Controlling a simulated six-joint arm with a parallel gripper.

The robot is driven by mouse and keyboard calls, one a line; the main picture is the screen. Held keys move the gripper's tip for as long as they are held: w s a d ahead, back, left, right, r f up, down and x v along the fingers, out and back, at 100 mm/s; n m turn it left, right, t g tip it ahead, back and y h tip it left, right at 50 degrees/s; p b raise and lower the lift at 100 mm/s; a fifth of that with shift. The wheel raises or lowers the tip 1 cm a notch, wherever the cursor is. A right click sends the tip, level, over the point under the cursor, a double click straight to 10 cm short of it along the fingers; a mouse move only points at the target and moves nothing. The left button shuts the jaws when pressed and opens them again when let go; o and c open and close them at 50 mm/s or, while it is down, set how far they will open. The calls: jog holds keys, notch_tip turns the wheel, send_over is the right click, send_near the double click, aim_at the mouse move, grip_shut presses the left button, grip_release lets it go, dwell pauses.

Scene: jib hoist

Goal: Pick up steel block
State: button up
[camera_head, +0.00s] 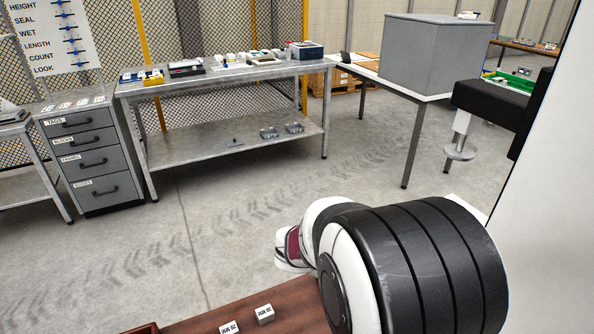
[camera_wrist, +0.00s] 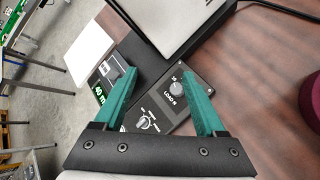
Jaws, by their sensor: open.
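Two small light-grey blocks with printed labels sit on the brown tabletop (camera_head: 225,312) at the bottom of the head view. One block (camera_head: 265,314) is to the right, and the other block (camera_head: 229,328) is to the left and nearer, partly cut off by the frame edge. I cannot tell for certain which is the steel block. My gripper (camera_wrist: 158,76) shows in the wrist view with two green fingers spread apart and nothing between them. It is above a black control box (camera_wrist: 172,100) with knobs. Neither labelled block is recognisable there. My arm hides part of the tabletop in the head view.
In the wrist view, a dark piece marked 40 (camera_wrist: 106,84) is beside the left finger, and a grey panel (camera_wrist: 170,22) stands ahead. A dark red round object (camera_wrist: 313,105) is at the right edge. A metal workbench (camera_head: 230,140) and drawer cabinet (camera_head: 88,160) stand across the floor.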

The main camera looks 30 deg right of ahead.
jog(key=w+d+f+n+t+h, duration=0.35)
jog(key=w+d+f+n, duration=0.25)
jog(key=w+d+n, duration=0.45)
jog(key=shift+n+h, duration=0.25)
jog(key=x, duration=1.4)
jog(key=shift+s+d+f, duration=0.2)
jog(key=shift+s+f, duration=0.2)
grip_shut()
jog(key=shift+r, duration=0.1)
